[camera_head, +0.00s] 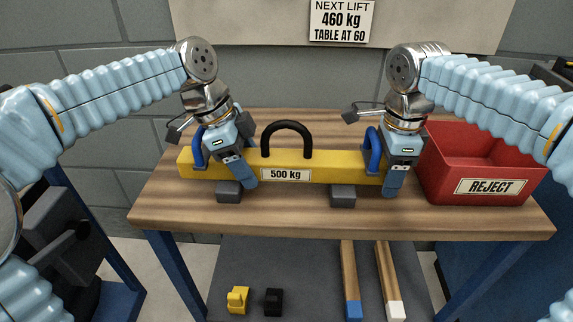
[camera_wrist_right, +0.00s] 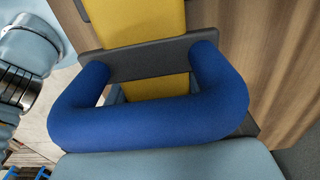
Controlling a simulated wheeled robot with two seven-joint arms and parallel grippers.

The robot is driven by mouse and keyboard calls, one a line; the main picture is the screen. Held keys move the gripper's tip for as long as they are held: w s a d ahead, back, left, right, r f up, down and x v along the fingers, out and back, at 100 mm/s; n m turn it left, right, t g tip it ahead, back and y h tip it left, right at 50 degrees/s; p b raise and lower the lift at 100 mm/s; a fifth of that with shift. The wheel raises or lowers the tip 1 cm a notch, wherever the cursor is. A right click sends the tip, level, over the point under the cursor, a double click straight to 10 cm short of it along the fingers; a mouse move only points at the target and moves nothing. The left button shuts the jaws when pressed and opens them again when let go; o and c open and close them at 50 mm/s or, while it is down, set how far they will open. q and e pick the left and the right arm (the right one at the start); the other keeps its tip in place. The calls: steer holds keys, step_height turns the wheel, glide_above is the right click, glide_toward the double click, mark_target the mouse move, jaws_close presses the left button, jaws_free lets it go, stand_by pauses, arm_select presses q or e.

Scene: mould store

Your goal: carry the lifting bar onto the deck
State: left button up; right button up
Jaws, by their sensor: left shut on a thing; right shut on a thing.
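The lifting bar (camera_head: 330,166) is yellow, labelled 500 kg, with a black hoop (camera_head: 287,127) at its middle and a blue handle near each end. It lies level over two dark blocks on the wooden table; I cannot tell whether it touches them. My left gripper (camera_head: 243,168) is shut on the left blue handle (camera_head: 198,148). My right gripper (camera_head: 392,172) is shut on the right blue handle (camera_head: 373,149); this handle fills the right wrist view (camera_wrist_right: 150,118). A dark grey surface (camera_head: 270,264) below the table may be the deck.
A red REJECT bin (camera_head: 440,187) stands close to my right gripper. Two wooden battens (camera_head: 349,275) and small yellow (camera_head: 238,298) and black (camera_head: 273,301) pieces lie on the grey surface. The table's front strip is clear.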

arm_select(q)
jaws_close()
arm_select(e)
jaws_close()
arm_select(q)
steer(key=shift+r, duration=0.1)
arm_select(e)
steer(key=shift+r, duration=0.1)
